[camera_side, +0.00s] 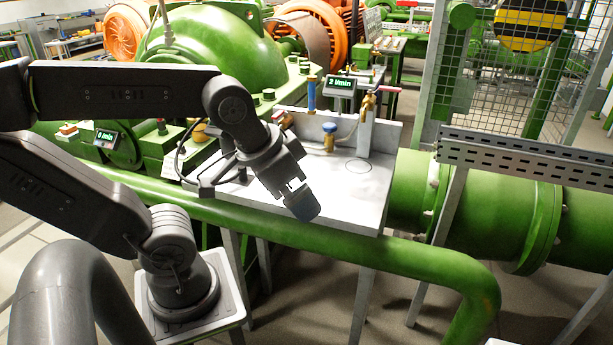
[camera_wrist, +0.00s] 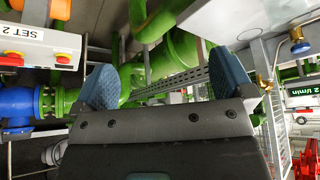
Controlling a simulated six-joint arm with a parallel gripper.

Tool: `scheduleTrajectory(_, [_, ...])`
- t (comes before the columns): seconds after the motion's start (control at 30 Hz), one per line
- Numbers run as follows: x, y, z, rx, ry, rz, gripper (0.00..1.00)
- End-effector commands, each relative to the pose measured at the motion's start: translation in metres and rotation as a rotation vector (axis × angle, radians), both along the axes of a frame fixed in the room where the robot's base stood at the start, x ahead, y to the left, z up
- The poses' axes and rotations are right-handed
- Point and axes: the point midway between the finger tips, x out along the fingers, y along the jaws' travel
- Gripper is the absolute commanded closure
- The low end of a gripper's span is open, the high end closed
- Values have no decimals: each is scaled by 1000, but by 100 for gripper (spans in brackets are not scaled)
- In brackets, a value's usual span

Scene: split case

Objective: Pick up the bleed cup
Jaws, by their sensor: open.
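My gripper (camera_side: 302,203) hangs over the front edge of the grey shelf (camera_side: 340,193) in the side view, pointing down and right. In the wrist view its two blue-padded fingers (camera_wrist: 165,78) stand wide apart with nothing between them. A small brass piece with a blue top (camera_side: 329,136), which looks like the bleed cup, stands on the shelf behind and right of my gripper, apart from it. A similar blue-and-brass piece (camera_wrist: 298,42) shows at the right of the wrist view. I cannot tell for sure which part is the cup.
A brass valve (camera_side: 369,102) with a pinkish-red handle sits on an upright grey post (camera_side: 364,133) at the shelf's back. A blue tube (camera_side: 311,93) and a flow display (camera_side: 341,85) stand nearby. A thin ring (camera_side: 360,166) marks bare shelf. A green pipe (camera_side: 400,255) runs along the front.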

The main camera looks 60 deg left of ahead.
Motion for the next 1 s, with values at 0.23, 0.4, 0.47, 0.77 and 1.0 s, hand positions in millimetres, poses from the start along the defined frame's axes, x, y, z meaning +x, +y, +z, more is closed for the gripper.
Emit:
scheduleTrajectory(0.23, [41,44,5,-9,36,240,1])
scheduleTrajectory(0.4, [85,120,1,-24,71,567,1])
scheduleTrajectory(0.47, [95,147,-3,-30,80,667,1])
scheduleTrajectory(0.77, [110,220,-21,-45,95,911,1])
scheduleTrajectory(1.0, [119,232,-58,-46,98,912,1])
